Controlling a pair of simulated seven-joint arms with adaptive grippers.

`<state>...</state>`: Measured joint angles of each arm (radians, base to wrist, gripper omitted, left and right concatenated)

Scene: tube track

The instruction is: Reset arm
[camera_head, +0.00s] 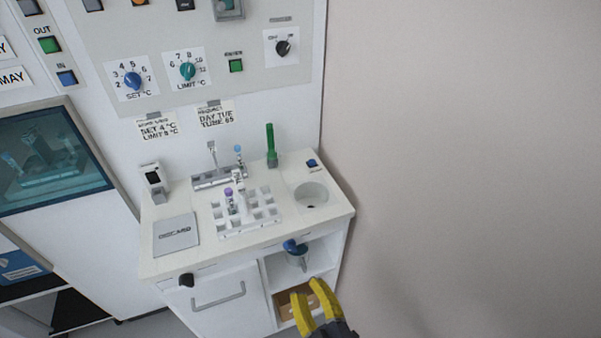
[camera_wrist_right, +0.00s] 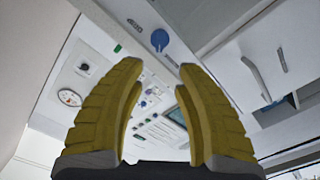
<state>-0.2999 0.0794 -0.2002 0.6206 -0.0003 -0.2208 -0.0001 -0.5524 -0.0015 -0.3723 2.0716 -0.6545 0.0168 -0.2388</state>
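My right gripper (camera_head: 312,299) has yellow fingers and is low in the head view, in front of the open shelves of the white cabinet (camera_head: 228,301). In the right wrist view its fingers (camera_wrist_right: 160,75) stand apart with nothing between them. It is open, empty and clear of the worktop. My left gripper does not show in either view.
A white rack (camera_head: 262,217) with a purple-capped tube (camera_head: 229,194) stands on the worktop. Nearby are a grey pad (camera_head: 176,234), a green tube (camera_head: 271,142) and a round hole (camera_head: 311,194). A panel with dials (camera_head: 187,70) stands behind. A bare wall fills the right.

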